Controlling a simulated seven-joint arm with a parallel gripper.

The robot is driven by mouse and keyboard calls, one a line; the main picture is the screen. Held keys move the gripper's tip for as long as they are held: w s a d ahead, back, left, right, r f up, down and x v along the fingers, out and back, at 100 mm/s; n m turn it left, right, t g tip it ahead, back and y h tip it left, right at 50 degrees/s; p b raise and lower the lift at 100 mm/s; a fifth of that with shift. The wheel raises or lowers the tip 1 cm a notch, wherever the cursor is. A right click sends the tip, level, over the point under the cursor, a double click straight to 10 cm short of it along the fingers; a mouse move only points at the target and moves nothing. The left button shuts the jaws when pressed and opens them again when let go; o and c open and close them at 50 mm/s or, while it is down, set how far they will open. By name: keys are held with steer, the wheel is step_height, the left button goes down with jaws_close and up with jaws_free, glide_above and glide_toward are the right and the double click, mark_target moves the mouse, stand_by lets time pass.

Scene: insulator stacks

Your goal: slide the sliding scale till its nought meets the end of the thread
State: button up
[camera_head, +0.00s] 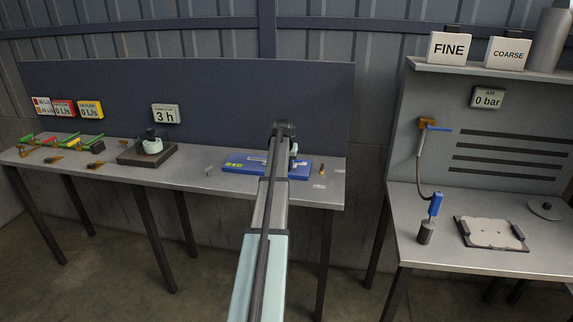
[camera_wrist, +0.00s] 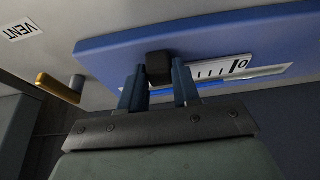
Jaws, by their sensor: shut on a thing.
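The blue board (camera_head: 240,162) lies on the left bench in the head view, partly hidden by my arm. It also fills the upper part of the wrist view (camera_wrist: 120,45). There the white sliding scale (camera_wrist: 222,68) shows several black ticks and a nought near its right end. A black knob (camera_wrist: 158,62) stands at the scale's left end. My gripper (camera_wrist: 159,72) is shut on this knob, one finger on each side. A narrow strip runs beside the scale, bright blue on its left (camera_wrist: 210,89) and pale farther right. I cannot tell exactly where the thread ends.
A dark block with a white pot (camera_head: 152,146) stands farther left on the bench. The right bench holds a blue-handled tool (camera_head: 435,204) and a plate (camera_head: 490,233).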

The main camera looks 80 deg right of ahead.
jaws_close()
steer(key=shift+s, duration=0.1)
steer(key=shift+s, duration=0.25)
steer(key=o, duration=0.7)
jaws_free()
steer(key=shift+o, duration=0.2)
steer(key=v, duration=1.4)
steer(key=shift+a, duration=0.1)
